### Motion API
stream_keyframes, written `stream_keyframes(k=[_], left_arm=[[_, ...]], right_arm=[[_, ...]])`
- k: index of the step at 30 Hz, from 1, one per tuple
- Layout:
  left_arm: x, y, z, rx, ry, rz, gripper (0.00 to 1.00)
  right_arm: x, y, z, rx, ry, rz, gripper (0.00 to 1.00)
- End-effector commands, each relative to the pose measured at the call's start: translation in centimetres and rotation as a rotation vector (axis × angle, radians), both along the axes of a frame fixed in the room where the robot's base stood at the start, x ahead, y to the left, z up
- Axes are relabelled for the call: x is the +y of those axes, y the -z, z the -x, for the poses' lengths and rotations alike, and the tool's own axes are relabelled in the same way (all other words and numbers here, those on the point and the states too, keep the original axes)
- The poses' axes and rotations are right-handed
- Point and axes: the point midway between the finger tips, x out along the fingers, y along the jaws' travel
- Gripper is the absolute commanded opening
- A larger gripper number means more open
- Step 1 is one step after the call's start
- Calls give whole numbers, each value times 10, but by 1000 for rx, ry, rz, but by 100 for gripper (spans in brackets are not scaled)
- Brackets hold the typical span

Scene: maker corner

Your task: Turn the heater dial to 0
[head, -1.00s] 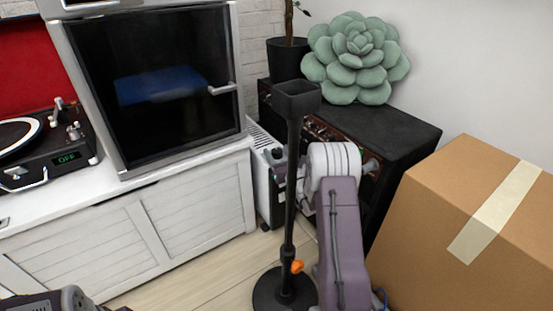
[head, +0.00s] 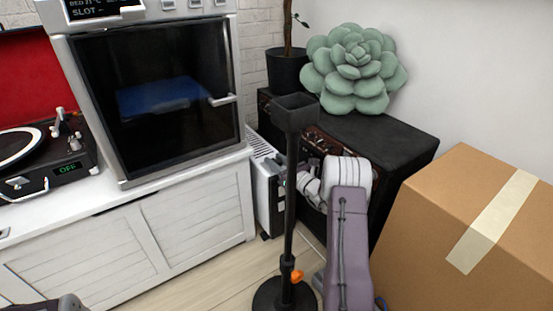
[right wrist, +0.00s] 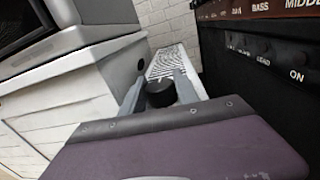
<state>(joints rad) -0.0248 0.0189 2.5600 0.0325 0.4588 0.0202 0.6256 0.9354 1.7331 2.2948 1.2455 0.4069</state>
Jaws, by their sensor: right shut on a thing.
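The white heater (head: 265,192) stands on the floor between the white cabinet and the black amplifier. In the right wrist view its slatted top (right wrist: 174,60) shows behind the dial. The black round heater dial (right wrist: 160,94) sits between the two grey fingers of my right gripper (right wrist: 158,92), which is shut on it. In the head view my right gripper (head: 292,181) reaches the heater's side, partly behind the black stand pole; the dial's marks cannot be read. My left gripper is out of view; only a bit of my left arm shows at the lower left.
A black stand (head: 291,215) with an orange knob rises in front of the heater. The amplifier (head: 395,150) is close to the right of my right arm, with a cardboard box (head: 435,220) beyond. The cabinet (head: 190,225) bounds the left.

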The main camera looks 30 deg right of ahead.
Motion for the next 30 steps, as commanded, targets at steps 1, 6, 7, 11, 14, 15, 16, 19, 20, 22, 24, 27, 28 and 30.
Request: stream_keyframes(k=[1, 6, 7, 11, 14, 15, 16, 19, 20, 22, 24, 27, 28, 30], left_arm=[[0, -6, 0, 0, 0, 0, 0], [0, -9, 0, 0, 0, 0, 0], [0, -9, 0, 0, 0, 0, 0], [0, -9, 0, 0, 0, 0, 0], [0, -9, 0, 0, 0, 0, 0], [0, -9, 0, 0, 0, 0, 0], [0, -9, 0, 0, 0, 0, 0], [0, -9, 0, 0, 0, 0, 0], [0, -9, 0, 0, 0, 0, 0], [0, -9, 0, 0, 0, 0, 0], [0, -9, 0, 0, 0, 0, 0], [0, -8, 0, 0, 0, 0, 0], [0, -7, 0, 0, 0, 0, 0], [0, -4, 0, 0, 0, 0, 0]], right_arm=[[-2, -4, -1, -4, -34, 1, 0], [-1, -2, 0, -2, -118, 0, 0], [-1, -1, 0, 0, -124, 0, 0], [0, -1, 0, 0, -129, 0, 0], [0, 0, 0, 0, -129, 0, 0], [0, 0, 0, 0, -129, 0, 0], [0, 0, 0, 0, -128, 0, 42], [0, 0, 0, 0, -128, 0, 58], [0, 0, 0, 0, -128, 0, 58], [0, 0, 0, 1, -127, 1, 58], [0, 0, 0, 1, -127, 1, 58], [0, 0, 0, 1, -124, 0, 58], [0, 0, 0, 0, -118, -1, 58], [1, 0, 0, -2, -89, -1, 58]])
